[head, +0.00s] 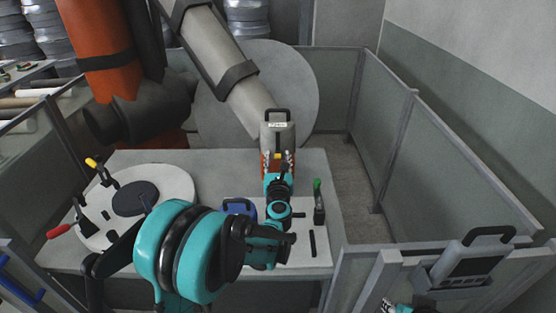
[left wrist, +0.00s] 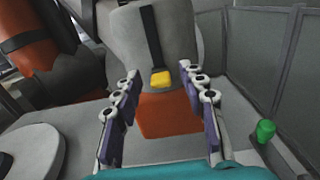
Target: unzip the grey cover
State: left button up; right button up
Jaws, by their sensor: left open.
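The grey cover (head: 278,133) stands on the table in the head view, with a black handle at its top. In the left wrist view the cover (left wrist: 180,35) has a black strip down its front, ending in a yellow pull tab (left wrist: 161,79). Orange shows below the tab. My left gripper (head: 278,160) is open and faces the cover. In the left wrist view its fingers (left wrist: 158,74) stand either side of the tab, with nothing visibly gripped. At the bottom edge of the head view, what seems to be my right gripper (head: 389,304) is mostly cut off.
The grey table (head: 318,178) carries a round white board (head: 178,180) with clamps at left, a blue item (head: 239,206) and a green-handled tool (head: 318,200). Grey panels (head: 450,165) fence the right side. A large grey disc (head: 300,90) stands behind the cover.

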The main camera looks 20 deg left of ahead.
aim_at(278, 132)
pick_arm(q)
grip_shut()
notch_tip(278, 132, up, 8)
jog(key=p, duration=0.5)
jog(key=shift+f, duration=0.25)
grip_release()
jog(key=v, duration=1.2)
